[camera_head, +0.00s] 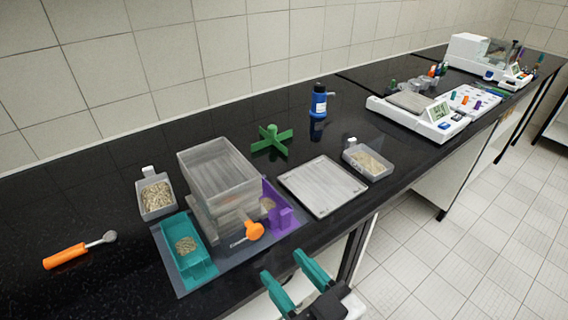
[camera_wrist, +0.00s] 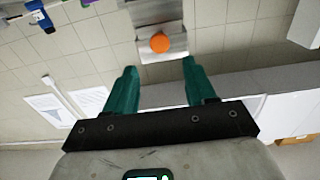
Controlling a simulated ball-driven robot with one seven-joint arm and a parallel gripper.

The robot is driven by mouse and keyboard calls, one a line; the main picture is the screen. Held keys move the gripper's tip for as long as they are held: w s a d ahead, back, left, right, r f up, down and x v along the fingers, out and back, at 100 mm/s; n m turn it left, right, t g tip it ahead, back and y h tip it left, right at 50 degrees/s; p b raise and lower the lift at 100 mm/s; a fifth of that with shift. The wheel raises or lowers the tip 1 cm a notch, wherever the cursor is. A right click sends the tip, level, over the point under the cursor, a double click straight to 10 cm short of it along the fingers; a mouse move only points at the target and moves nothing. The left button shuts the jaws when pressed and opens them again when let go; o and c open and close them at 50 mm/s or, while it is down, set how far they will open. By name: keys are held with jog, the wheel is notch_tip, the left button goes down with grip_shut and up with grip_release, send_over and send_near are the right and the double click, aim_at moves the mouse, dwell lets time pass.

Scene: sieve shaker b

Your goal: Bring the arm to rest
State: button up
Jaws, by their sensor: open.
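My gripper (camera_head: 291,275) shows at the bottom middle of the head view, with two teal fingers spread apart and nothing between them. It hangs in front of the black bench's front edge, apart from the things on the bench. In the wrist view my gripper (camera_wrist: 160,80) is also open and empty. Beyond its fingertips that view shows an orange round knob (camera_wrist: 160,43) on a pale grey block. The rest of my arm is mostly out of view.
A sieve shaker (camera_head: 220,185) with an orange knob (camera_head: 254,230) stands on the bench, flanked by a teal tray (camera_head: 184,247) and a purple holder (camera_head: 283,218). A flat grey plate (camera_head: 322,187), granule scoops (camera_head: 368,162) and an orange-handled spoon (camera_head: 66,256) lie nearby. Free floor (camera_head: 450,250) lies right.

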jog(key=s+d+f+m+g+h, duration=0.35)
jog(key=d+f+g+h, duration=0.3)
jog(key=d+f, duration=0.9)
jog(key=s+d+f+m+g+h, duration=0.2)
jog(key=s+d+f+g, duration=0.1)
jog(key=s, duration=0.4)
jog(key=s+d+f+m+g+h, duration=0.1)
jog(key=s+d+f+g, duration=0.3)
jog(key=s+d+f, duration=0.2)
jog(key=shift+s+d+m+h, duration=0.35)
jog(key=shift+s+d, duration=0.1)
jog(key=shift+s, duration=0.75)
jog(key=shift+f+g, duration=0.1)
jog(key=shift+g, duration=0.15)
